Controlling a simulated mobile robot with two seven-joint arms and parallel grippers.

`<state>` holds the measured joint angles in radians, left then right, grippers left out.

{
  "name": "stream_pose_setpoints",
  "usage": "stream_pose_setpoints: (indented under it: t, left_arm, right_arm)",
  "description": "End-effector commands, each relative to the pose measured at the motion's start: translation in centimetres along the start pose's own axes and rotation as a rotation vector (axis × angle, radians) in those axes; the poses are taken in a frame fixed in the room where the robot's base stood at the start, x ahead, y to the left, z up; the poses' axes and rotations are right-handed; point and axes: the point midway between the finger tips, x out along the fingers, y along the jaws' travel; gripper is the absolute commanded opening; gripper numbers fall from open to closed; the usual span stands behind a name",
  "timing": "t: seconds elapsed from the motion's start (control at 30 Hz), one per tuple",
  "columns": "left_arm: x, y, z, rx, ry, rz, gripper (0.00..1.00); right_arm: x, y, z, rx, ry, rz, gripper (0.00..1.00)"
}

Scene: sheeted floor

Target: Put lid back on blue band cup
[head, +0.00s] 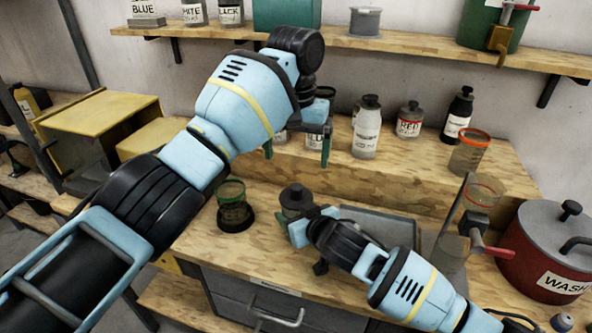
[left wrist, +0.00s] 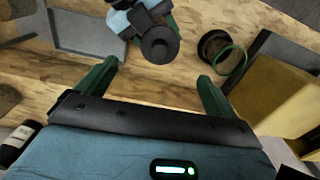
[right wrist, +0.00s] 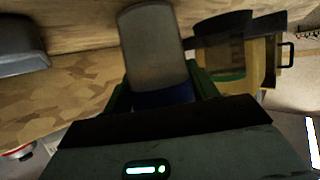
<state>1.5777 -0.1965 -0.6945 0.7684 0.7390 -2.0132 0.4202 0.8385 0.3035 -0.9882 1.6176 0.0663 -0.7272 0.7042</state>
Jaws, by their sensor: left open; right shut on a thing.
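The blue band cup (right wrist: 155,50) is a grey translucent cup, and its blue band shows near my fingers in the right wrist view. My right gripper (head: 303,222) is shut around it, above the worktable. A dark round lid (head: 297,190) with a knob is on top of the held cup in the head view; it also shows in the left wrist view (left wrist: 158,45). I cannot tell whether it is fully seated. My left gripper (head: 296,150) is open and empty, above and behind the lid, with its fingers apart.
A green-banded cup (head: 232,192) stands in a dark round base to the left. A grey tray (head: 375,225) lies behind my right arm. Bottles (head: 366,135) and a red-banded cup (head: 470,150) stand on the raised shelf. A red wash pot (head: 545,250) is at right.

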Motion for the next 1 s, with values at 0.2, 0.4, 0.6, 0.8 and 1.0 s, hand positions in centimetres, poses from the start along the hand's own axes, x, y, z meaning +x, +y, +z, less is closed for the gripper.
stream_pose_setpoints:
  t: [0.2, 0.4, 0.6, 0.8, 1.0]
  left_arm:
    - [-1.8, -0.1, 0.0, -0.001, 0.000, -0.002, 0.93]
    - [-2.1, -0.1, 0.0, -0.001, -0.001, -0.001, 0.93]
    - [-2.1, -0.1, 0.0, -0.001, 0.000, -0.001, 0.93]
    - [-2.1, -0.1, 0.0, -0.001, 0.000, -0.001, 0.93]
    - [-2.1, -0.1, 0.0, -0.001, 0.000, -0.001, 0.93]
  right_arm:
    - [0.0, 0.0, 0.0, 0.000, 0.000, 0.000, 0.17]
    - [0.0, 0.0, 0.0, 0.000, 0.000, 0.000, 0.17]
    - [0.0, 0.0, 0.0, 0.000, 0.000, 0.000, 0.65]
    - [0.0, 0.0, 0.0, 0.000, 0.000, 0.000, 0.84]
    - [0.0, 0.0, 0.0, 0.000, 0.000, 0.000, 0.84]
